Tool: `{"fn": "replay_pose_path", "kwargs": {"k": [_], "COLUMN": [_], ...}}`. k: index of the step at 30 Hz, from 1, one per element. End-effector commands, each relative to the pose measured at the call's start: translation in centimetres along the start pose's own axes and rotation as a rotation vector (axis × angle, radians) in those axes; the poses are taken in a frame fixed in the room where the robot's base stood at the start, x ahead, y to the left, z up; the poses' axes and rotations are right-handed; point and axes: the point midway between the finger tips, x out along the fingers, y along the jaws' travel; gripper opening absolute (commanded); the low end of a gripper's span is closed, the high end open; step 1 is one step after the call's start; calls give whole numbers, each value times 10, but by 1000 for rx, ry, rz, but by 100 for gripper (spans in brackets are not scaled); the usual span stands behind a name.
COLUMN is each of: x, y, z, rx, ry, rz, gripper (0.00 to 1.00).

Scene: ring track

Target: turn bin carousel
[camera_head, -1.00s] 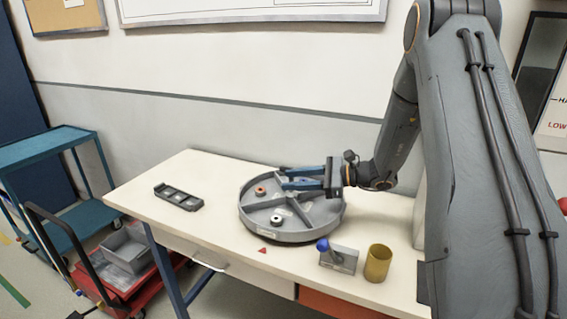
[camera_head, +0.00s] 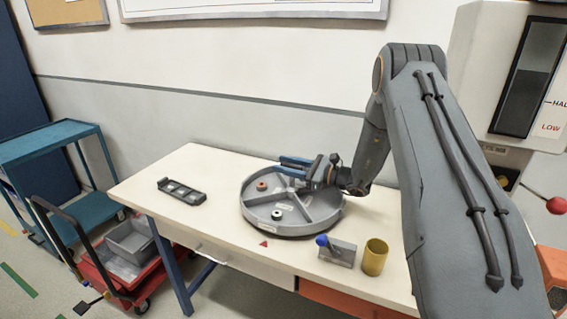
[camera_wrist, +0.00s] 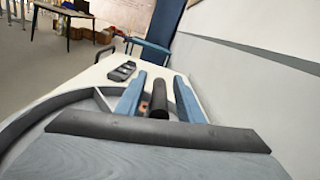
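The bin carousel (camera_head: 303,232) is a round grey tray with dividers on the table. A copper-coloured ring (camera_head: 262,185) and a white ring with a dark centre (camera_head: 277,213) lie in separate compartments. My gripper (camera_head: 281,165) is over the carousel's far side, its blue fingers apart. In the wrist view the fingers (camera_wrist: 158,90) stand either side of a dark cylindrical post (camera_wrist: 158,100). I cannot tell whether they touch it. The carousel's wall (camera_wrist: 50,105) curves along the left there. My gripper and forearm hide the far right of the carousel.
A red triangle (camera_head: 264,243) marks the table in front of the carousel. A grey block with a blue knob (camera_head: 337,250) and a yellow cup (camera_head: 375,258) stand at front right. A dark slotted tray (camera_head: 181,191) lies left. The table between tray and carousel is clear.

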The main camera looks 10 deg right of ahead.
Motion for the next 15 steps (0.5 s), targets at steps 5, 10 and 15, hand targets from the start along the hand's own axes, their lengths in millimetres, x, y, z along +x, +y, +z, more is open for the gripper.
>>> {"fn": "replay_pose_path", "kwargs": {"k": [5, 10, 15], "x": [5, 4, 4], "y": [0, 0, 0], "z": [0, 0, 0], "rx": [1, 1, 0], "ry": [0, 0, 0], "rz": [0, 0, -1], "gripper": [34, 32, 4]}}
